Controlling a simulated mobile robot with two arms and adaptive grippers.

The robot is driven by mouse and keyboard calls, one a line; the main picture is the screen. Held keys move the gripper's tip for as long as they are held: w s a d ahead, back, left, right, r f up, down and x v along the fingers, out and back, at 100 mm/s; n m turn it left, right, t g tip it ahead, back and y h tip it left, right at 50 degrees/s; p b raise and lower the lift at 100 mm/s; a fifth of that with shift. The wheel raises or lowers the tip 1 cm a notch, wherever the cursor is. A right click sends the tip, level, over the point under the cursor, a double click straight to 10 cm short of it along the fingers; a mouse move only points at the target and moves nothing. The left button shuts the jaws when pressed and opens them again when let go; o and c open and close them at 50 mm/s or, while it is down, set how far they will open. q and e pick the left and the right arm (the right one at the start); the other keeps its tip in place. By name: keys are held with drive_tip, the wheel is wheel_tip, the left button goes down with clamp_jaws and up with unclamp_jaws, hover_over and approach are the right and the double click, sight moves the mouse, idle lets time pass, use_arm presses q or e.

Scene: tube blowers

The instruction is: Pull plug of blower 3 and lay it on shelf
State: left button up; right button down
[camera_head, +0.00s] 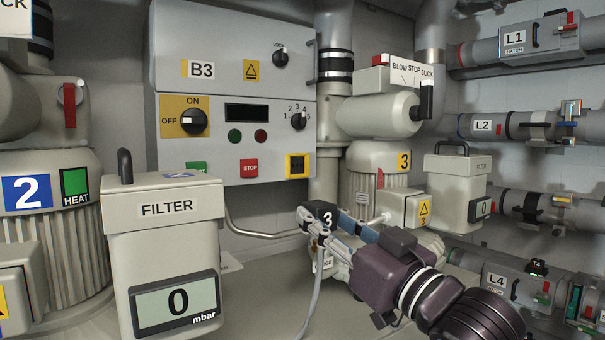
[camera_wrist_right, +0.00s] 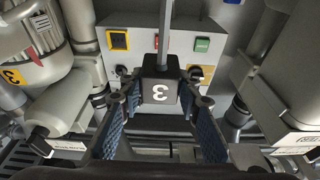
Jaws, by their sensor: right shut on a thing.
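My right gripper (camera_head: 326,221) is shut on a black plug (camera_head: 323,213) marked with a white 3. It holds the plug in the air, left of blower 3 (camera_head: 380,163), and a grey cable (camera_head: 313,298) hangs down from it. In the right wrist view the plug (camera_wrist_right: 159,88) sits between the blue-padded fingers. A box (camera_head: 404,209) with a yellow warning label and a 3 is on the blower's front, apart from the plug. I cannot make out which surface is the shelf; a partly hidden label shows below my gripper. My left gripper is not in view.
The control panel B3 (camera_head: 235,90) stands behind, with knobs and a stop button. A filter unit (camera_head: 163,250) reading 0 mbar stands at the front left, near blower 2 (camera_head: 45,230). Pipes (camera_head: 520,127) line the right wall.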

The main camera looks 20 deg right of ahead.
drive_tip(key=shift+f+b, duration=6.85)
drive_tip(key=shift+f, duration=3.05)
drive_tip(key=shift+p, duration=0.35)
drive_tip(key=shift+f+b, duration=0.5)
drive_tip(key=shift+f, duration=0.5)
drive_tip(key=shift+f, duration=0.35)
